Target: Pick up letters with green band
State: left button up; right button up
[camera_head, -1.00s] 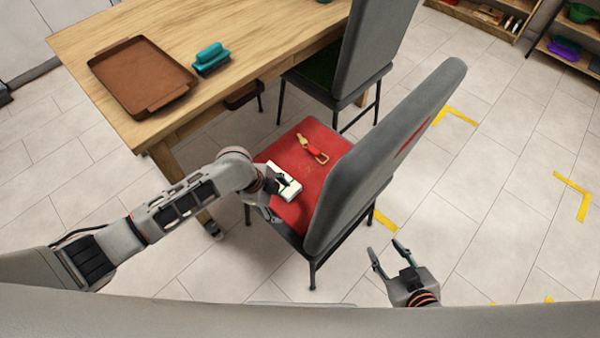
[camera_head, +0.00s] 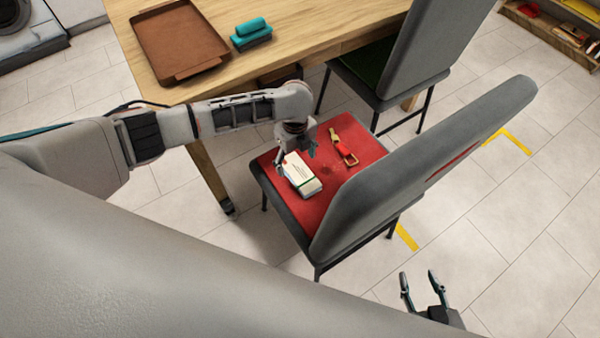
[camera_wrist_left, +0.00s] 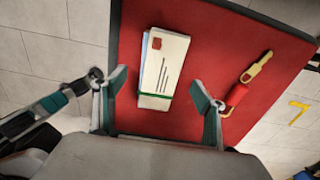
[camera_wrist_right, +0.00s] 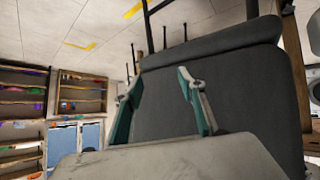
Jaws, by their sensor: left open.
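The letters (camera_head: 302,175) are a white stack with a green band, lying flat on the red chair seat (camera_head: 345,184). In the left wrist view the top letter (camera_wrist_left: 168,62) shows a red stamp and dark lines, with the green band (camera_wrist_left: 155,97) around its near end. My left gripper (camera_head: 296,157) is over the letters, partly hiding their far edge. In its wrist view its open fingers (camera_wrist_left: 157,82) are on either side of the banded end, with gaps. My right gripper (camera_head: 419,279) is open and empty, low beside the chair; its fingers (camera_wrist_right: 160,80) face the dark chair back.
The grey chair backrest (camera_head: 420,165) rises close by. The wooden table (camera_head: 305,25) behind holds a brown tray (camera_head: 178,42) and a teal item (camera_head: 251,36). Floor at right is open.

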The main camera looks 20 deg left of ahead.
aim_at(298, 171)
pick_arm(q)
jog(key=f, duration=0.2)
jog(key=s+f+b, duration=0.1)
jog(key=shift+d+f, duration=0.2)
jog(key=shift+d, duration=0.15)
jog(key=shift+w+f, duration=0.2)
jog(key=shift+f, duration=0.3)
jog(key=shift+r, duration=0.15)
jog(key=c, duration=1.2)
jog(key=shift+c, duration=0.2)
pick_arm(e)
jog(key=shift+w+a+r, duration=0.15)
jog(key=shift+w+a, duration=0.1)
jog(key=shift+w, duration=0.2)
pick_arm(q)
jog(key=shift+r, duration=0.15)
